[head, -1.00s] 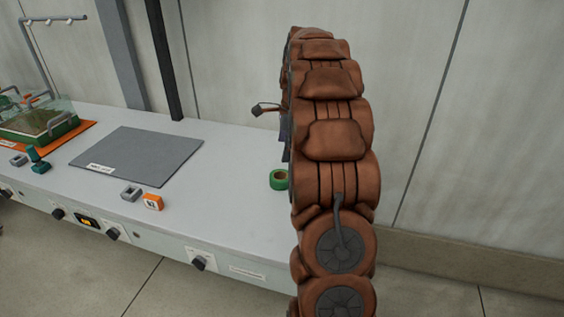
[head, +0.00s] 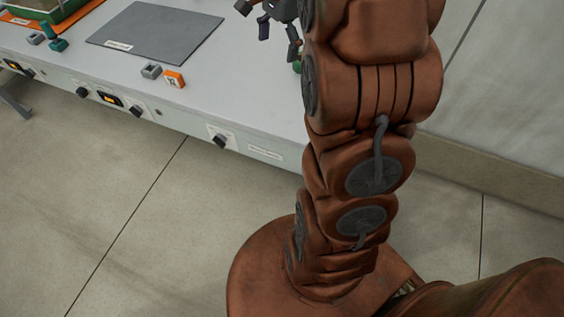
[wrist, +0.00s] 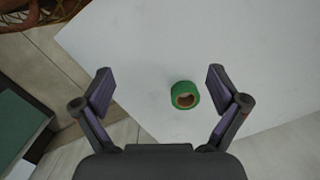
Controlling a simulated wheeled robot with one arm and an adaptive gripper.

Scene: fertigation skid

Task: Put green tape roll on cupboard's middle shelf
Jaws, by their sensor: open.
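The green tape roll (wrist: 185,95) lies on the white bench top in the wrist view, its tan core showing. It sits between and beyond the two fingers of my gripper (wrist: 158,90), nearer the right finger. My gripper is open and empty, apart from the roll and above the bench. In the head view my gripper (head: 275,18) shows at the top edge, partly hidden by my arm. Only a sliver of the roll (head: 297,66) shows there beside my arm. The cupboard and its middle shelf cannot be made out in these views.
The bench (head: 215,85) holds a grey mat (head: 155,30), an orange block (head: 174,79), a small grey part (head: 151,71) and a teal part (head: 55,42). A green tray (head: 40,10) stands far left. Knobs line the bench front. Floor before it is clear.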

